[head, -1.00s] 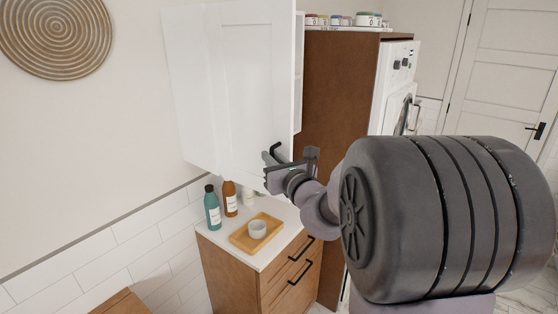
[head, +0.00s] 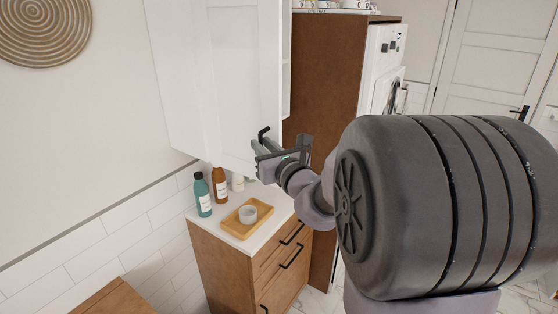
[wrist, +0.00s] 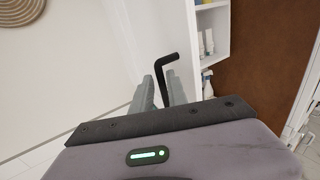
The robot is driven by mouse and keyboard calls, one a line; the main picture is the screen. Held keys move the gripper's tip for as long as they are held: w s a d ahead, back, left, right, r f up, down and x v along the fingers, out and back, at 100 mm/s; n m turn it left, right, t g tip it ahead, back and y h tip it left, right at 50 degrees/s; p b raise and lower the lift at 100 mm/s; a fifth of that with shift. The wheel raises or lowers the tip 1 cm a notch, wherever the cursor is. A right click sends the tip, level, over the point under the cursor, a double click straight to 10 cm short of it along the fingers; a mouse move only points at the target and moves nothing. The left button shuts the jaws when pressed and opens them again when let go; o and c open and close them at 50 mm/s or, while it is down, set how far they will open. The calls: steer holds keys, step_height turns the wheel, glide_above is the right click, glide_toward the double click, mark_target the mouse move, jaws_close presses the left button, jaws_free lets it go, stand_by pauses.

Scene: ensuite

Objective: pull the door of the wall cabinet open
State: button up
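The wall cabinet's white panelled door (head: 232,75) hangs at the upper middle of the head view and fills the left middle of the wrist view (wrist: 95,65). It stands ajar; white shelves (wrist: 212,40) show past its right edge in the wrist view. Its black bar handle (head: 263,132) is near the lower right corner and also shows in the wrist view (wrist: 166,64). My gripper (head: 268,152) is at this handle. In the wrist view its grey fingers (wrist: 161,92) lie on either side of the bar, closed on it. The lower bar is partly hidden.
Below is a wooden drawer unit (head: 225,262) with a teal bottle (head: 203,197), an amber bottle (head: 220,187) and a tray (head: 232,229) holding a cup. A tall brown panel (head: 325,90) stands to the right. Small bottles (wrist: 208,42) stand on the cabinet shelves.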

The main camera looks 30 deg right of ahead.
steer(key=s+a+b, duration=0.1)
steer(key=s+b, duration=0.2)
steer(key=s, duration=1.2)
steer(key=shift+a, duration=0.35)
steer(key=shift+s, duration=0.1)
